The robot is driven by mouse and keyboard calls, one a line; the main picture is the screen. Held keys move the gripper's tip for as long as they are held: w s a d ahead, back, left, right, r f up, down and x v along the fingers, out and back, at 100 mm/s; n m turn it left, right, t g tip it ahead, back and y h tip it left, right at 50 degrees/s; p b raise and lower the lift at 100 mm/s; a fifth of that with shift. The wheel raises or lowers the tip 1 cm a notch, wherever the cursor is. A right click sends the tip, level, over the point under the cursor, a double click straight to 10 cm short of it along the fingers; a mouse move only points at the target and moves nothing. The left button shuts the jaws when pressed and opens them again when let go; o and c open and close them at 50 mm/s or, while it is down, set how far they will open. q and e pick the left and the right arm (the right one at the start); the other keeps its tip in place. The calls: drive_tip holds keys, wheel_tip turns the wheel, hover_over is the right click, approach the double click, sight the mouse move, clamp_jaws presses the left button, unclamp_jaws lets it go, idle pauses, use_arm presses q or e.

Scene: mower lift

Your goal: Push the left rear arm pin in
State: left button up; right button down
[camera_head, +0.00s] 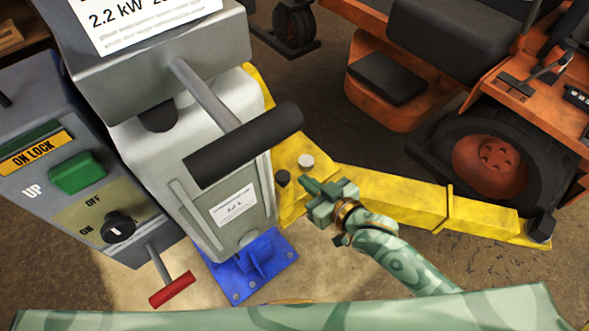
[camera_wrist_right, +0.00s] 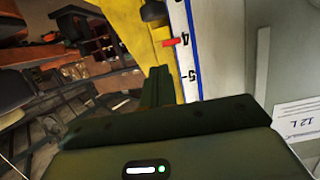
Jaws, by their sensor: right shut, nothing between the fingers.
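The yellow lift arm (camera_head: 400,195) runs right from its yellow bracket at the foot of the lift column. On the bracket are a pale round cap (camera_head: 306,161) and, left of it, a black knob (camera_head: 283,178). I cannot tell surely which is the left rear arm pin, nor how far it is in. My right gripper (camera_head: 308,184) is shut and empty, just right of the knob and below the cap; contact is unclear. In the right wrist view its fingers (camera_wrist_right: 157,86) point toward the yellow column (camera_wrist_right: 155,45). My left gripper is not in view.
A grey power unit with a black handle (camera_head: 245,145) stands left of my gripper, above a blue foot plate (camera_head: 250,268). A control box with a green button (camera_head: 77,172) is at far left. The orange mower (camera_head: 400,95) stands behind the arm. A scale (camera_wrist_right: 188,60) lines the column.

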drive_tip(key=shift+v, duration=1.2)
drive_tip(key=shift+a, duration=0.1)
